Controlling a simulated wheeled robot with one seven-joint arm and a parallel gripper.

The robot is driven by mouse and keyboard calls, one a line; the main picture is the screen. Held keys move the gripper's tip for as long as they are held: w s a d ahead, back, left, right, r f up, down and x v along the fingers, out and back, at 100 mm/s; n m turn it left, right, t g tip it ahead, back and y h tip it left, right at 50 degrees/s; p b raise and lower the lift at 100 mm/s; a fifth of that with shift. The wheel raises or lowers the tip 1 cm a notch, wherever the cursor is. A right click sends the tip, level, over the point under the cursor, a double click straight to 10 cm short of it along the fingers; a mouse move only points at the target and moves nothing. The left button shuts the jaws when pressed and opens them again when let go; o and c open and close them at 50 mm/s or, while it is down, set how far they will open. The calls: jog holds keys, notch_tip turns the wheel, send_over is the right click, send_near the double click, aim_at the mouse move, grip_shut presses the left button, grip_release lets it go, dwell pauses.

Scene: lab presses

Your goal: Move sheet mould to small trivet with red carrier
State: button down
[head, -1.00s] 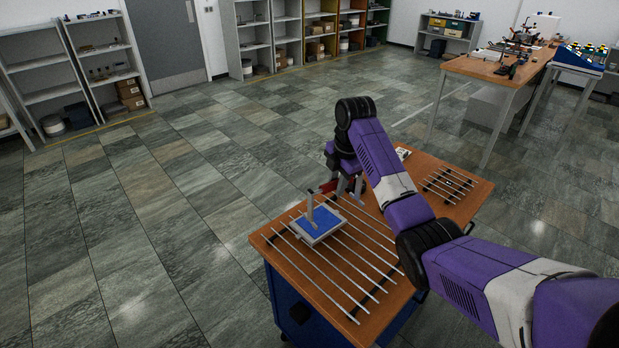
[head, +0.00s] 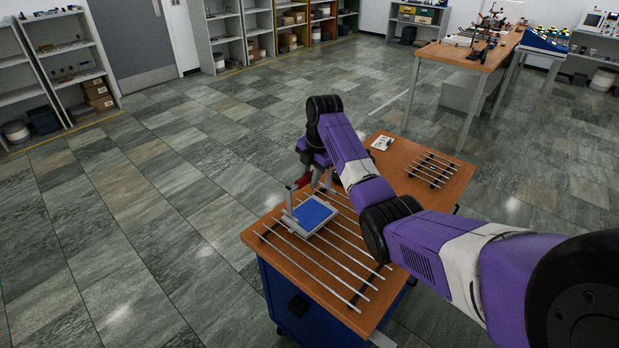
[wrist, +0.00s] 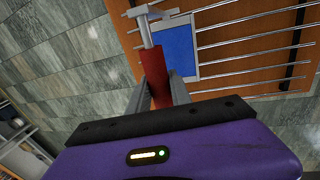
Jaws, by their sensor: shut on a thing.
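The sheet mould, a grey frame with a blue face (head: 314,212), is at the far left part of a large trivet of long metal rods (head: 345,262) on the wooden table. My gripper (head: 318,180) is above and behind the mould, shut on the red carrier (head: 298,184). The carrier's grey post hangs down at the mould's left edge. In the wrist view the red handle (wrist: 156,78) is between my fingers and the grey end overlaps the mould's edge (wrist: 176,50). I cannot tell whether they touch. The small trivet (head: 432,168), with shorter rods, is empty at the table's right.
A white card with dark marks (head: 382,143) lies at the table's back edge. Bare wood (head: 410,205) separates the two trivets. A workbench (head: 470,55) with equipment stands farther back right. Open floor lies left of the table.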

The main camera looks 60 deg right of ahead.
jog(key=shift+r, duration=0.2)
jog(key=shift+f+b, duration=1.3)
jog(key=shift+f, duration=1.5)
jog(key=shift+f, duration=0.7)
dwell(0.4)
jog(key=shift+d+r, duration=0.1)
jog(key=shift+r, duration=0.15)
jog(key=shift+r+p, duration=1.9)
jog(key=shift+r, duration=0.5)
jog(key=shift+f, duration=0.1)
